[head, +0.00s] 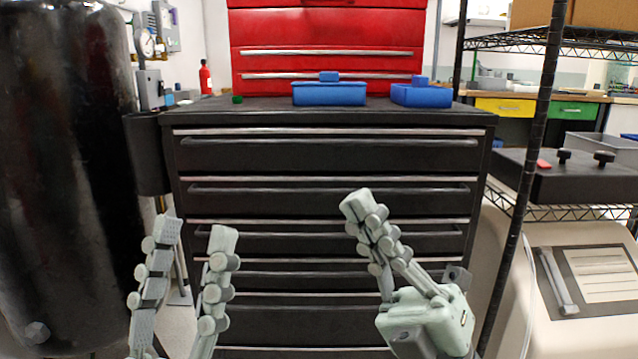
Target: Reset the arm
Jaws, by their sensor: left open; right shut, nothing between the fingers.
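My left gripper (191,245) is at the lower left of the head view. Its two pale green fingers stand apart and point upward, with nothing between them. My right gripper (366,208) is at the lower middle right. Its fingers are closed together, tilt up to the left and hold nothing. Both grippers appear in front of a black drawer cabinet (330,160), and their distance from it is hard to tell. Most of both arms is out of view below.
Two blue bins, the left one (328,94) and the right one (421,96), sit on the cabinet top before a red tool chest (325,30). A large dark cylinder (65,170) stands at left. A wire shelf rack (530,150) stands at right.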

